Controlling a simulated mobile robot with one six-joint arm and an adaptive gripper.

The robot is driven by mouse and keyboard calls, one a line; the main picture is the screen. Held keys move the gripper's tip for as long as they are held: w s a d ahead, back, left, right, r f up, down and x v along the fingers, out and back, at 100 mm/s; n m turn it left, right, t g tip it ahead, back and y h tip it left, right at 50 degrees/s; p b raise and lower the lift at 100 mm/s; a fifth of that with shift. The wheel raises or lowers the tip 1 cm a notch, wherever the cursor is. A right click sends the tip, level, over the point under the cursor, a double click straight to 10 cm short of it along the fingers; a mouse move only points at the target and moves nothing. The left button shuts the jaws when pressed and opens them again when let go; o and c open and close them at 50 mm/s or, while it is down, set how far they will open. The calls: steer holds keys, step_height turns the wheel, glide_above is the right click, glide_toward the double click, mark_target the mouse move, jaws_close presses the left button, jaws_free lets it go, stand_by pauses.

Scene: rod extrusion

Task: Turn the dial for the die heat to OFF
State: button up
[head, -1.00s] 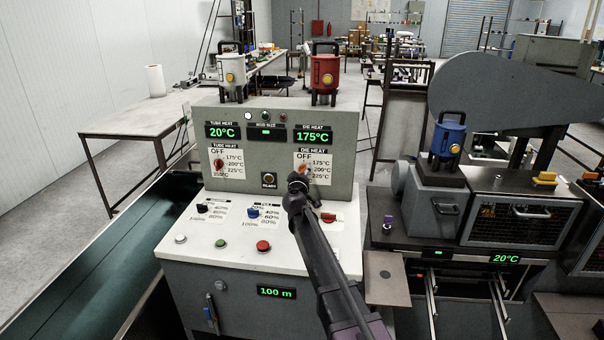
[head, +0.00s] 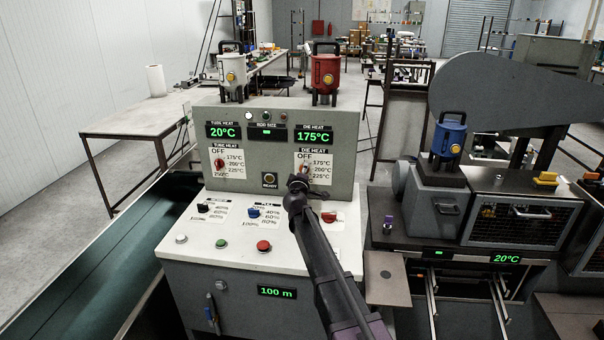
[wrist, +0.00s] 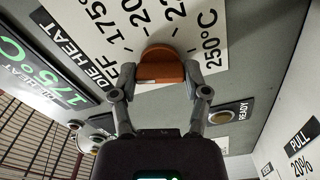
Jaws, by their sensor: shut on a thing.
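The orange-red die heat dial (wrist: 161,66) is on the upright panel, between the two fingers of my gripper (wrist: 159,80) in the wrist view. The fingers are shut on its sides. I cannot tell exactly which mark the dial points to. The green die heat display (head: 313,136) above it reads 175°C.
The red tube heat dial (head: 219,164) is at the left of the same panel, under a display (head: 222,131) reading 20°C. The READY button (head: 269,179) is between the dials. Knobs and buttons cover the white sloped desk (head: 207,252) below.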

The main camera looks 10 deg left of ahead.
steer(key=n, duration=0.3)
steer(key=shift+n, duration=0.3)
steer(key=shift+w, duration=0.1)
stand_by(0.3)
steer(key=o, duration=1.2)
steer(key=shift+c, duration=0.2)
steer(key=shift+s, duration=0.2)
steer(key=s, duration=1.1)
steer(key=shift+s+a, duration=0.15)
steer(key=shift+s, duration=0.2)
steer(key=shift+s, duration=0.1)
